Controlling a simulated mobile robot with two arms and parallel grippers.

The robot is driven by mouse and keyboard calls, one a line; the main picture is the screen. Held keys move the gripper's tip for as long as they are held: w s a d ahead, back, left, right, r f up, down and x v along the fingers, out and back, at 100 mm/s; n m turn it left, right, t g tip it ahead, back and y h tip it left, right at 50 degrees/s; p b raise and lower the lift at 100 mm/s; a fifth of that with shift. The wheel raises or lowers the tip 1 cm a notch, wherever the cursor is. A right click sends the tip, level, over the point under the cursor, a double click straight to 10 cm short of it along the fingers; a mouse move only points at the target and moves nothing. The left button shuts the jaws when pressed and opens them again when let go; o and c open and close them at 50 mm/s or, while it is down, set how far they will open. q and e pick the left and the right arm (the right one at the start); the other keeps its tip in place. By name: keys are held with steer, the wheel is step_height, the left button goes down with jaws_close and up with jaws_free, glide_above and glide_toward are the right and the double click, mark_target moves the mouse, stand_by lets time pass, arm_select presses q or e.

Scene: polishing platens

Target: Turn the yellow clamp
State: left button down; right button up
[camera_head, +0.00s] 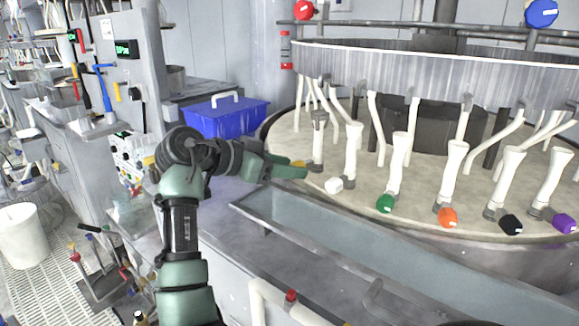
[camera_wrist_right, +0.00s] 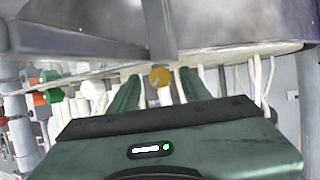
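The yellow clamp (camera_head: 299,163) sits at the near left rim of the round platen, at the foot of a grey-and-white post. In the head view, my right gripper (camera_head: 290,170) reaches it from the left and partly hides it. In the right wrist view, the round yellow clamp (camera_wrist_right: 159,77) shows between the two green fingertips of the right gripper (camera_wrist_right: 160,75). The fingers stand apart, with a gap on each side of the clamp. I cannot tell how deep it sits between them. My left gripper is not in view.
White (camera_head: 334,185), green (camera_head: 385,203), orange (camera_head: 447,217), black (camera_head: 510,224) and purple (camera_head: 564,223) clamps follow along the rim to the right. A blue box (camera_head: 228,117) stands behind my gripper. A grey trough (camera_head: 330,240) runs in front of the platen.

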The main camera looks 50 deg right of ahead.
jaws_close()
steer(key=shift+r+n+p, duration=0.2)
steer(key=shift+n+p, duration=0.1)
steer(key=shift+p, duration=0.5)
steer(key=shift+w+d+r+n+g+p, duration=0.1)
steer(key=shift+n+g+p, duration=0.6)
steer(key=shift+p, duration=0.55)
steer(key=shift+w+n+g+y+p, duration=0.1)
steer(key=shift+n+g+y+p, duration=0.2)
steer(key=shift+n+g+p, duration=0.65)
steer(key=shift+f+n+p, duration=0.25)
steer(key=shift+p, duration=0.4)
